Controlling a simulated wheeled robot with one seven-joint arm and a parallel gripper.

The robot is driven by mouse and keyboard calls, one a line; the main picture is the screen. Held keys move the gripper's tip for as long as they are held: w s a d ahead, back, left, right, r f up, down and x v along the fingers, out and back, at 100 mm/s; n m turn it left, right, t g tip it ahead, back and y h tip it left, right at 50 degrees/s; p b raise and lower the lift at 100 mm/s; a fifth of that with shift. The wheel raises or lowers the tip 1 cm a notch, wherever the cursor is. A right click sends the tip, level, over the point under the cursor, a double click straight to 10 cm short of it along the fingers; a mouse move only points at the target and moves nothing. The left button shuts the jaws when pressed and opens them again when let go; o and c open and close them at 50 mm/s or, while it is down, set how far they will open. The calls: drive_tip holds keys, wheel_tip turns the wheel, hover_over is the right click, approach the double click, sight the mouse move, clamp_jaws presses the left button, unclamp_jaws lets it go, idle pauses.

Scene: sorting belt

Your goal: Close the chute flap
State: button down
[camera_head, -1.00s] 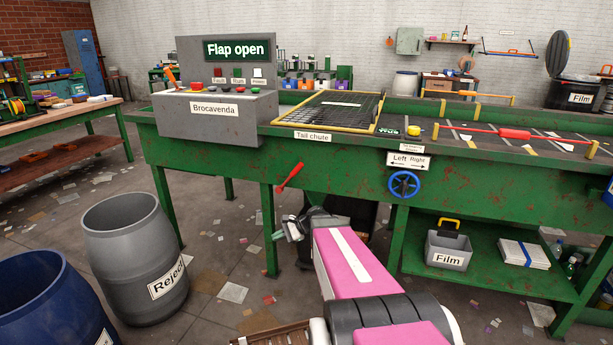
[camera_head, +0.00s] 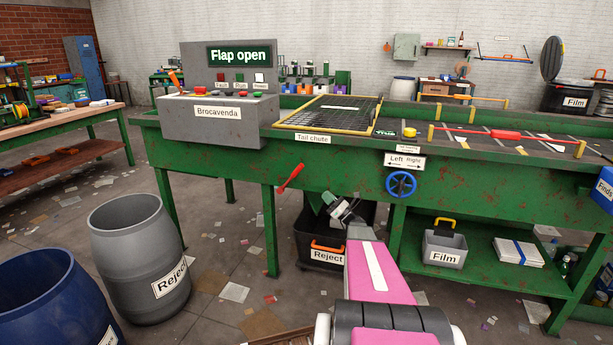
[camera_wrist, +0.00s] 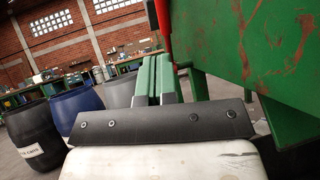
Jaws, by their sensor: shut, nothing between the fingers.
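The display on the grey Brocavenda panel (camera_head: 238,55) reads "Flap open". The tail chute (camera_head: 313,139) label sits on the green belt frame, below a dark mesh panel in a yellow frame (camera_head: 334,107). A red lever (camera_head: 290,178) juts from the frame's front, below and left of that label. Its red handle also shows at the top of the wrist view (camera_wrist: 162,20). My gripper (camera_head: 328,199) is right of the lever and a little lower, apart from it in the head view. Its green fingers (camera_wrist: 155,80) are shut and empty. The flap itself cannot be made out.
A black Reject crate (camera_head: 322,262) stands under the belt behind my arm. A grey Reject barrel (camera_head: 138,258) and a blue barrel (camera_head: 50,300) stand at left. A blue handwheel (camera_head: 401,184) is on the front, right of my gripper.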

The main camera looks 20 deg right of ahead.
drive_tip(key=shift+d, duration=0.2)
drive_tip(key=shift+r, duration=0.1)
drive_tip(key=x, duration=1.4)
drive_tip(key=shift+w, duration=0.1)
